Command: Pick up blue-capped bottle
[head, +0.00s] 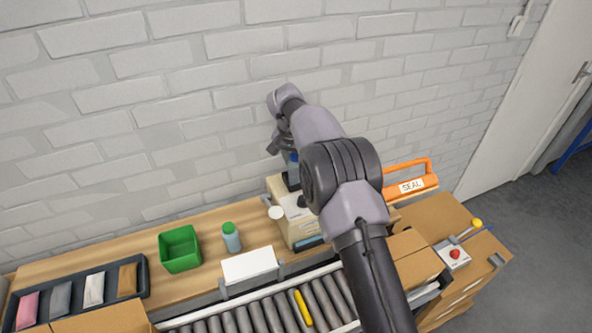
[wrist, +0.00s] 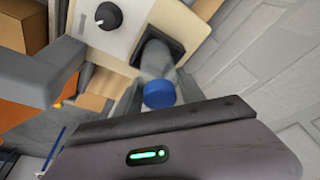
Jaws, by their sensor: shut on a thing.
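The blue-capped bottle shows in the wrist view, with its blue cap (wrist: 160,94) facing the camera and its pale grey body (wrist: 156,60) behind it. My gripper (wrist: 158,78) is shut on the bottle. The bottle's far end overlaps a dark square part of the beige machine (wrist: 115,42); I cannot tell whether it touches it. In the head view my gripper (head: 284,146) is above the machine's left back side, near the wall. A bit of blue (head: 293,157) shows just below it, and my arm hides part of this area.
A green-capped bottle (head: 231,237) and a green bin (head: 180,249) stand on the wooden bench left of the beige machine (head: 302,224). A dark tray (head: 78,289) holds several pouches. A roller conveyor (head: 270,311) runs in front. An orange SEAL handle (head: 411,184) stands right.

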